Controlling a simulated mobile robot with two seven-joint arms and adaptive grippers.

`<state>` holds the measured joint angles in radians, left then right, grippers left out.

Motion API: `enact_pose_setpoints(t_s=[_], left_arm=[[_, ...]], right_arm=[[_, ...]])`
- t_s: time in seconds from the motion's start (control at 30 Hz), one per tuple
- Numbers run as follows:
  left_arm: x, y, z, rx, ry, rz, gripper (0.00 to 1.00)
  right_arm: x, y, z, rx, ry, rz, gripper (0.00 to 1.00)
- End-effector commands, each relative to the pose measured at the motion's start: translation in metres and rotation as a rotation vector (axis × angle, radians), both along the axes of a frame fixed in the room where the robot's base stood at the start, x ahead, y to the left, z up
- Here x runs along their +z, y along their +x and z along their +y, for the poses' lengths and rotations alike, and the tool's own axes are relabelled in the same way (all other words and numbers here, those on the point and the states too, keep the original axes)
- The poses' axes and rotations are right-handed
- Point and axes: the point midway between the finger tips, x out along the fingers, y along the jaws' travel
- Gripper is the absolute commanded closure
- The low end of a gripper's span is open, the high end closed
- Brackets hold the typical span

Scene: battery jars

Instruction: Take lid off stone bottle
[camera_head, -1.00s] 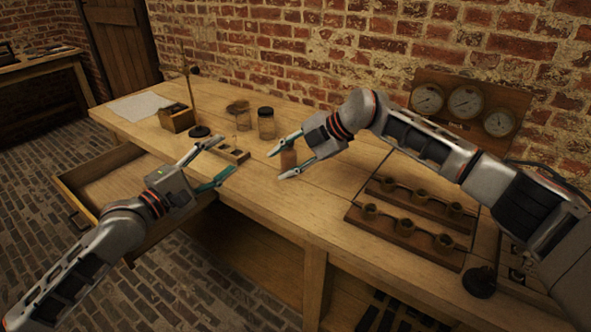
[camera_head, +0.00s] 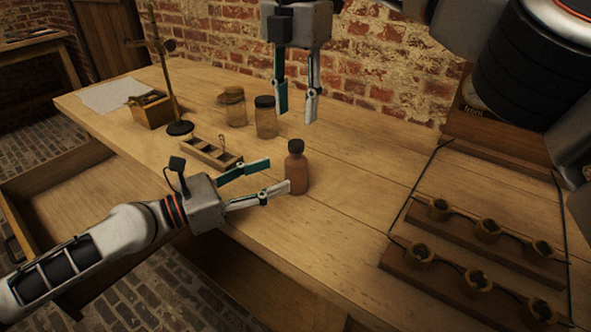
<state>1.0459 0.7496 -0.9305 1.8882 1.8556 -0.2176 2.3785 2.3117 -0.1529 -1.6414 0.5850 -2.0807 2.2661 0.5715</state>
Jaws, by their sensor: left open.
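The stone bottle (camera_head: 297,176) is small and brown and stands upright on the workbench. Its dark lid (camera_head: 296,146) sits on its neck. My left gripper (camera_head: 278,175) is open at the bottle's left, fingers pointing at its body. The nearer fingertip overlaps the bottle's left edge in the picture; I cannot tell whether it touches. My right gripper (camera_head: 297,116) points down above and apart from the lid, its two fingers parallel with an empty gap between them.
Two glass jars (camera_head: 265,118) (camera_head: 235,107) stand behind the bottle. A slotted wooden block (camera_head: 207,154) and a stand (camera_head: 180,127) are to the left. Wooden racks with round cups (camera_head: 487,231) fill the right. An open drawer (camera_head: 90,195) juts out at left. Bench right of the bottle is clear.

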Motion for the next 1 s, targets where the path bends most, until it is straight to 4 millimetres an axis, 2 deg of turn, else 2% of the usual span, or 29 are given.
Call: enact_pose_setpoints(t_s=[0.3,0.5,0.9,0.93,1.0], left_arm=[[0.003,0.023,-0.038,-0.001,0.000,-0.006,0.48],[0.002,0.034,-0.057,0.000,-0.001,-0.004,0.48],[0.001,0.038,-0.063,0.001,0.001,-0.004,0.48],[0.001,0.038,-0.063,0.001,0.001,-0.004,0.53],[0.001,0.038,-0.063,0.001,0.001,-0.004,0.71]], right_arm=[[0.001,0.000,0.000,0.000,0.000,-0.001,0.64],[0.000,0.000,0.000,0.001,0.001,-0.001,0.64],[0.000,0.000,0.000,0.001,0.001,-0.001,0.64],[0.000,0.000,0.000,0.001,0.001,-0.001,0.64],[0.000,0.000,0.000,0.001,0.001,-0.001,0.64]])
